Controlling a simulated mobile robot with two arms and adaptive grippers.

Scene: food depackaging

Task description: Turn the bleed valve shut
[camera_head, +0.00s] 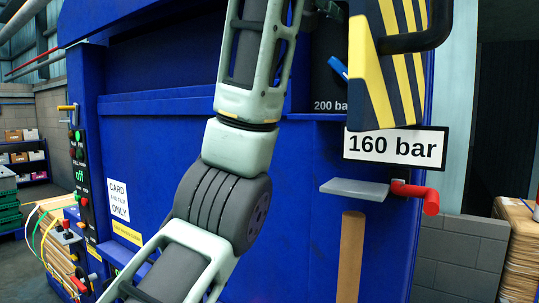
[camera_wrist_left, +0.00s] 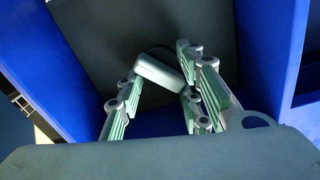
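No part is labelled as the bleed valve, so I cannot tell which one it is. A red lever handle (camera_head: 430,201) sticks out at the right of the blue machine, below the "160 bar" sign. A blue lever (camera_head: 338,68) shows on a dark panel above "200 ba", partly hidden by the striped block. My left arm runs up through the head view and its gripper is out of that frame. In the left wrist view my left gripper (camera_wrist_left: 160,104) has its fingers apart. A pale grey rounded piece (camera_wrist_left: 160,71) shows between them; contact is unclear. My right gripper is not seen.
The blue machine (camera_head: 290,180) fills the middle. A yellow-black striped block (camera_head: 386,68) with a black bar handle juts out at upper right. A grey ledge (camera_head: 354,189) projects beside the red lever. A control strip with buttons (camera_head: 80,165) and a yellow handle (camera_head: 67,108) are at left.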

